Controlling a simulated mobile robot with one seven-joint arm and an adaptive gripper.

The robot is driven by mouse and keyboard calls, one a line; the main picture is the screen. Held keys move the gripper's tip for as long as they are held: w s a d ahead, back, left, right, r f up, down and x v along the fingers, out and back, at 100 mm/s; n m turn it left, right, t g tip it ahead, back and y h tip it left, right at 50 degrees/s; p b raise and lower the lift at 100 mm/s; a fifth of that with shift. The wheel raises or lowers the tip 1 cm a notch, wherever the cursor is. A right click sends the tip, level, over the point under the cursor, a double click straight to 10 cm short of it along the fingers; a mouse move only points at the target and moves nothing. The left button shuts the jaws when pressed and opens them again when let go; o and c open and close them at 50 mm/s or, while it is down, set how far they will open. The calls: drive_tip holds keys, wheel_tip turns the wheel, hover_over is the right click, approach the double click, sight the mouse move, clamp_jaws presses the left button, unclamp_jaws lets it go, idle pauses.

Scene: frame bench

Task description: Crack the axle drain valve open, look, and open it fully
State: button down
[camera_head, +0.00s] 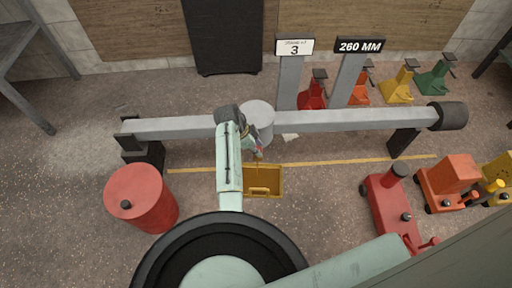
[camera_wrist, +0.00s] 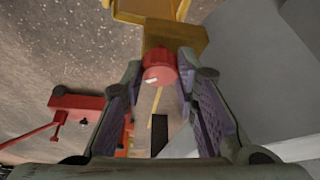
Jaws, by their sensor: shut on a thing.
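The drain valve shows in the wrist view as a brass body (camera_wrist: 178,36) with a round red knob (camera_wrist: 160,68) that has a small pale mark. My gripper (camera_wrist: 160,62) is shut on the red knob, one padded finger on each side. In the head view my gripper (camera_head: 256,152) is just in front of the grey axle (camera_head: 335,120), by its round centre housing (camera_head: 259,113). My arm hides most of the valve there. A yellow tray (camera_head: 277,182) sits on the floor below. I cannot make out any flow from the valve.
A red drum (camera_head: 140,200) stands at the left. Red and orange floor jacks (camera_head: 385,205) stand at the right. Several coloured jack stands (camera_head: 400,82) are behind the axle, near the "3" (camera_head: 294,46) and "260 MM" (camera_head: 360,45) signs.

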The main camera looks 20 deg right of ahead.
drive_tip(key=shift+s+r+n+p, duration=0.1)
drive_tip(key=shift+n+p, duration=0.3)
drive_tip(key=shift+p, duration=0.05)
drive_tip(key=n+t+p, duration=0.1)
drive_tip(key=n+p, duration=0.1)
drive_tip(key=shift+s+r+n+p, duration=0.1)
drive_tip(key=shift+n+p, duration=0.2)
drive_tip(key=shift+p, duration=0.05)
drive_tip(key=n+t+p, duration=0.2)
drive_tip(key=n+p, duration=0.1)
drive_tip(key=n, duration=0.2)
drive_tip(key=shift+d+y+p, duration=0.1)
drive_tip(key=shift+y+p, duration=0.3)
drive_tip(key=shift+f+n, duration=0.2)
drive_tip(key=shift+n, duration=0.1)
drive_tip(key=c, duration=1.5)
unclamp_jaws()
drive_tip(key=shift+c, duration=0.2)
drive_tip(key=shift+r, duration=0.1)
drive_tip(key=v, duration=1.2)
drive_tip(key=shift+s, duration=0.3)
drive_tip(key=shift+d, duration=0.1)
